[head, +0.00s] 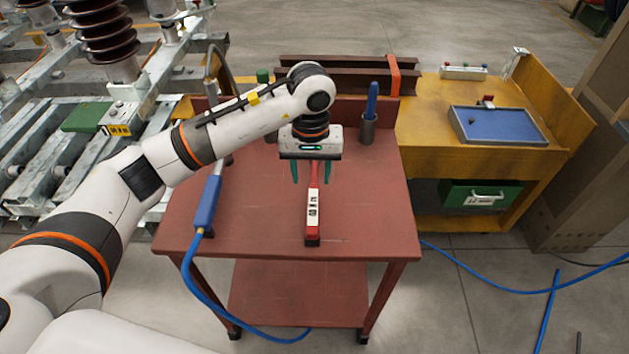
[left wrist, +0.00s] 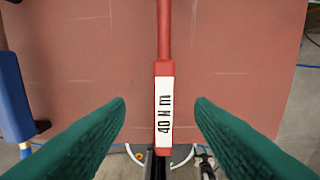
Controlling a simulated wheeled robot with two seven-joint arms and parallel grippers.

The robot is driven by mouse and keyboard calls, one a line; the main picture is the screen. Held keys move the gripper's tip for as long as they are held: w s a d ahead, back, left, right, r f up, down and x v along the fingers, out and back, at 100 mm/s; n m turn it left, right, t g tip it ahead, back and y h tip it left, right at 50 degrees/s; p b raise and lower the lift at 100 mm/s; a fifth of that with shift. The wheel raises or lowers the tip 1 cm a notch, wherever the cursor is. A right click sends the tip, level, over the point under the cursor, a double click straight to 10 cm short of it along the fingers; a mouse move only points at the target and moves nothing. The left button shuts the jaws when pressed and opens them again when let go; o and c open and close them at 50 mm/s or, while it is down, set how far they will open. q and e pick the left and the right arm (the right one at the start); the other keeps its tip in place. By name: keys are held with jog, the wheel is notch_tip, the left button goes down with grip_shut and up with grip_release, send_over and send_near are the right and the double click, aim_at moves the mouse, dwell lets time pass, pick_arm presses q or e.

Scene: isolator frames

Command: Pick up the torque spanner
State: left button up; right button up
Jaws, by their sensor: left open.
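The torque spanner (head: 313,208) lies on the red table in the head view, its long axis running away from me. It is red with a white label and a dark end towards the table's front edge. In the left wrist view the spanner (left wrist: 164,85) runs down the middle, with "40 N m" on its label. My left gripper (head: 311,178) is open above the far part of the spanner. Its green fingers (left wrist: 160,105) lie one on each side of the spanner, apart from it. My right gripper is not in view.
The red table (head: 260,225) has free room around the spanner. A grey cup (head: 367,128) with a blue-handled tool stands at the back right. A yellow bench (head: 430,110) with a blue tray (head: 500,127) is beyond.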

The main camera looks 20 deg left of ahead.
aim_at(314, 193)
pick_arm(q)
notch_tip(314, 193, down, 3)
jog(key=shift+f, duration=0.1)
jog(key=shift+w+d+f+p, duration=0.15)
jog(key=shift+f+p, duration=0.25)
jog(key=shift+f, duration=0.95)
jog(key=shift+w+f+p, duration=0.15)
jog(key=shift+f+p, duration=0.25)
jog(key=shift+f, duration=0.95)
grip_shut()
